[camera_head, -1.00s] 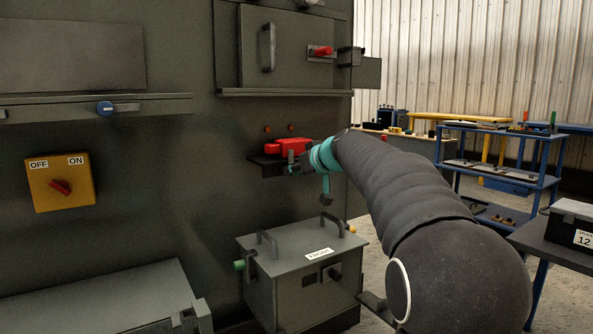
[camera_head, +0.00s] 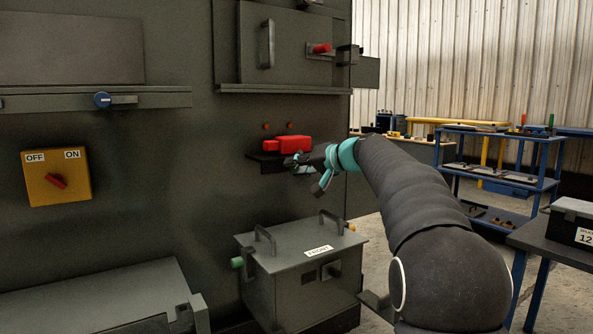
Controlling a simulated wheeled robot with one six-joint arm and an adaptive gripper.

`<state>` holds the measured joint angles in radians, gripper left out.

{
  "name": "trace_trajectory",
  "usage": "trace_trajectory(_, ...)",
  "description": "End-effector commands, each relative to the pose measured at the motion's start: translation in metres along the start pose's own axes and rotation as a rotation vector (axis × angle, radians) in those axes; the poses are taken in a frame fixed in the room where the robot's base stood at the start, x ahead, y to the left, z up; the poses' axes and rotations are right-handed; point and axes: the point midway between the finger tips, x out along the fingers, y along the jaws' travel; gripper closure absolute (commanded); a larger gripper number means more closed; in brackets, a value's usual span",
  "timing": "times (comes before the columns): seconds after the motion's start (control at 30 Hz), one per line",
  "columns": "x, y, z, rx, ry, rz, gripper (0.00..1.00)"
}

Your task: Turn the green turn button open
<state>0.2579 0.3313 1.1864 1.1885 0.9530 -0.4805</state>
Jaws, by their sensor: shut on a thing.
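The green turn button (camera_head: 237,262) sticks out from the left side of the grey box (camera_head: 290,290) marked FRONT. My gripper (camera_head: 292,162) is up and to the right of it, well apart, at a small dark shelf on the cabinet wall. It is shut at the lower front of a red object (camera_head: 290,144) that lies at this shelf. The fingertips are small and dark, so the exact grip is hard to see.
The box lid carries two handles (camera_head: 264,240), and a yellow knob (camera_head: 351,227) shows on its right side. Above the shelf is a cabinet door with a red latch (camera_head: 320,48). A yellow OFF/ON switch (camera_head: 56,177) is at left.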

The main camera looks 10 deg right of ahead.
Motion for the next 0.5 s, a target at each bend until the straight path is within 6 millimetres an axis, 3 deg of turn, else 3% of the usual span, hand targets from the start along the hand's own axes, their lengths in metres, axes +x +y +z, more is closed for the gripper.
trace_trajectory(0.5, 0.0008, 0.0056, 0.0014, 0.445, 0.003, -0.184, 1.0)
